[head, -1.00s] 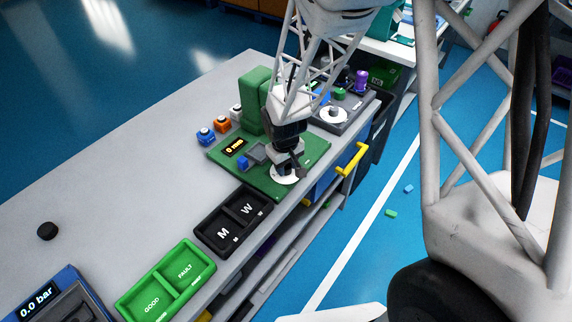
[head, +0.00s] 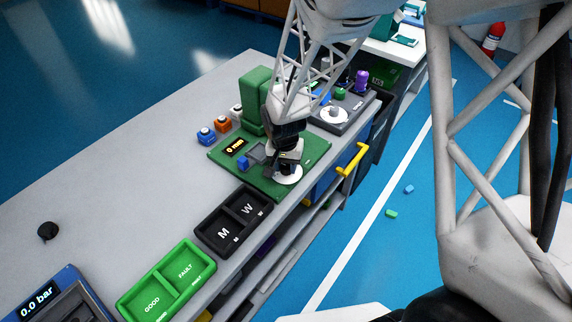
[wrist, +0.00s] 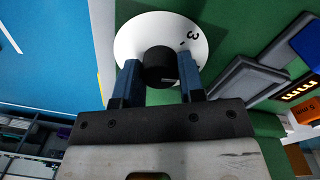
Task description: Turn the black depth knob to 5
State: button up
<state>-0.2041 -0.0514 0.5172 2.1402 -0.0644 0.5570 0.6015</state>
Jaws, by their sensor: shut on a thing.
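The black depth knob (wrist: 160,66) stands in the middle of a round white dial (wrist: 135,38) on a green panel. In the wrist view a "3" and a short mark show on the dial to the right of the knob; the other numbers cannot be read. My gripper (wrist: 159,72) is shut on the knob, one blue finger on each side. In the head view my gripper (head: 286,171) hides the knob, and part of the white dial (head: 290,180) shows below it. The panel's display (head: 234,147) reads 0 mm.
A black two-part tray (head: 232,218) marked M and W and a green GOOD/FAULT tray (head: 165,282) lie in front of the panel. A tall green block (head: 249,95) stands behind it. A yellow handle (head: 351,160) juts from the bench's right edge. The bench's left side is mostly bare.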

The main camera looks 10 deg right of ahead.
aim_at(285, 165)
jog(key=shift+m, duration=1)
jog(key=o, duration=0.9)
jog(key=shift+w+a+r, duration=0.1)
jog(key=shift+r, duration=3.8)
